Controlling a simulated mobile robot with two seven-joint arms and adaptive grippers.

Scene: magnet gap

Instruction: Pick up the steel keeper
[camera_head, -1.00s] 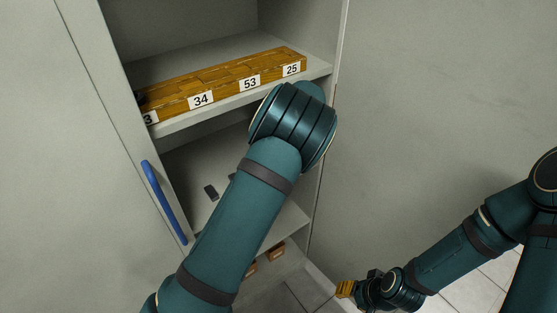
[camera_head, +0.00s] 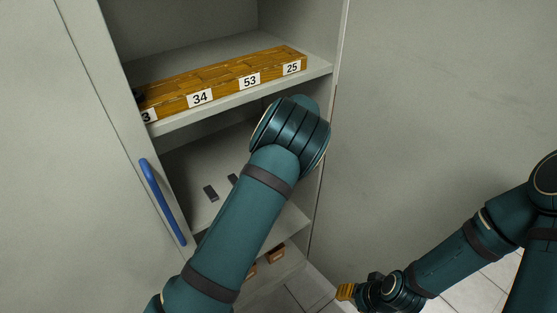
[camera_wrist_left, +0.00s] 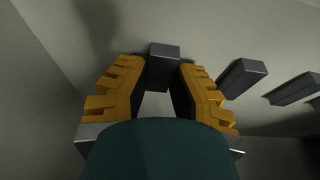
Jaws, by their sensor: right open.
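Small dark grey bars lie on the cabinet's middle shelf. One bar (camera_head: 210,193) and another (camera_head: 232,179) show left of my left arm in the head view. In the left wrist view one dark bar (camera_wrist_left: 164,54) is at the tips of my left gripper (camera_wrist_left: 158,76), between its yellow fingers. The fingers stand apart, with a gap beside the bar. Which bar is the steel keeper I cannot tell. My left gripper is hidden behind its arm in the head view. My right gripper (camera_head: 346,291) is open and empty, low outside the cabinet.
A wooden strip with number labels (camera_head: 225,86) lies on the shelf above. The cabinet door has a blue handle (camera_head: 163,201). Grey wall fills the right.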

